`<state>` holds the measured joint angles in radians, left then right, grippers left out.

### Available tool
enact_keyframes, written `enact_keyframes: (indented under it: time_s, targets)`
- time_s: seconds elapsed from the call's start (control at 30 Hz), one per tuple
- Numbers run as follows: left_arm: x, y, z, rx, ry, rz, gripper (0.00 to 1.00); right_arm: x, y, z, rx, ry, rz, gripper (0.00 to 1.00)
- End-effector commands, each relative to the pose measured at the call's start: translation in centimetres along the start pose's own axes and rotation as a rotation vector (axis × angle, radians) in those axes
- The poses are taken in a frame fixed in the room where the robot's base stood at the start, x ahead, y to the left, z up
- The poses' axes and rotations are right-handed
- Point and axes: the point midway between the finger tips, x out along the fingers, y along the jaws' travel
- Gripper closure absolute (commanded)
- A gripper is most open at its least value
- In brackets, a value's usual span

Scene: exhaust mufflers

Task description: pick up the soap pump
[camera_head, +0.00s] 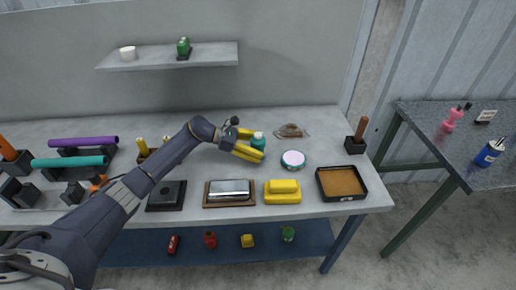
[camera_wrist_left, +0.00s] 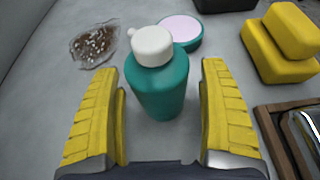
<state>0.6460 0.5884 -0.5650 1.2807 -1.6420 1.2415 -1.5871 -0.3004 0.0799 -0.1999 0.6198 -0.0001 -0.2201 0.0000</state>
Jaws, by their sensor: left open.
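The soap pump (camera_head: 258,140) is a teal bottle with a white top, standing upright on the grey bench. In the left wrist view the soap pump (camera_wrist_left: 160,82) stands between the yellow fingers of my left gripper (camera_wrist_left: 163,115). In the head view my left gripper (camera_head: 250,144) reaches it from the left. The left gripper is open, with a visible gap between each finger and the bottle. The lower part of the bottle is partly hidden in the head view by a finger. My right gripper is not in view.
Near the bottle are a round tin with a pale pink top (camera_head: 293,159), a clear bag of brown bits (camera_head: 290,131) and a yellow block (camera_head: 282,191). A framed metal plate (camera_head: 229,193) and a brown tray (camera_head: 341,183) lie along the front. A shelf (camera_head: 168,57) hangs behind.

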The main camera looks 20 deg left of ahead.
Motion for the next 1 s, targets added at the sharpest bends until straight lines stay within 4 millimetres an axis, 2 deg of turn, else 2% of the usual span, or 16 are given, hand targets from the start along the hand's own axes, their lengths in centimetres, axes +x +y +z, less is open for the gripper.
enact_keyframes:
  time_s: [0.07, 0.67, 1.0]
  targets:
    - [-0.02, 0.01, 0.00, 0.000, 0.000, 0.000, 0.22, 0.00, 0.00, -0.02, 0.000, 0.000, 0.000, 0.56]
    - [-0.05, 0.02, 0.02, 0.001, 0.000, 0.000, 0.90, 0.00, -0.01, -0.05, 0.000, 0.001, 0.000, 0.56]
    - [-0.29, 0.06, 0.53, 0.002, 0.000, 0.001, 0.91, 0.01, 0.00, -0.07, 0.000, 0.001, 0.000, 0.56]
